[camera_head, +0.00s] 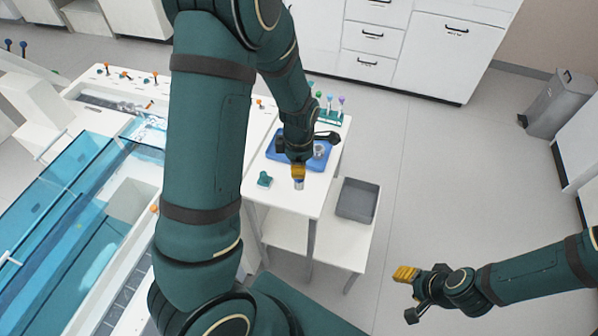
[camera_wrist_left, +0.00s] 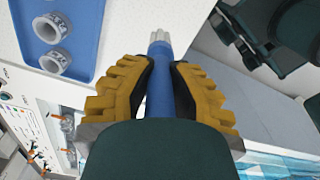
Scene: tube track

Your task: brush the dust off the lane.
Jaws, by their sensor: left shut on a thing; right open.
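My left gripper (camera_head: 298,172) is over the small white side table. It is shut on a blue-handled brush (camera_wrist_left: 160,75) with a pale tip, which lies between the yellow finger pads (camera_wrist_left: 160,95) in the left wrist view. In the head view only a short end of the brush (camera_head: 298,185) shows below the fingers. My right gripper (camera_head: 405,274) is open and empty, low at the right over the floor. The long bench with the track (camera_head: 112,100) is at the left, partly hidden behind my left arm. I cannot make out dust on a lane.
A blue tray (camera_head: 321,164) with grey rings (camera_wrist_left: 54,60) lies on the side table (camera_head: 312,196). A small teal block (camera_head: 264,179) and a rack of coloured-topped tools (camera_head: 330,116) stand there too. A grey bin (camera_head: 357,200) sits on the lower shelf.

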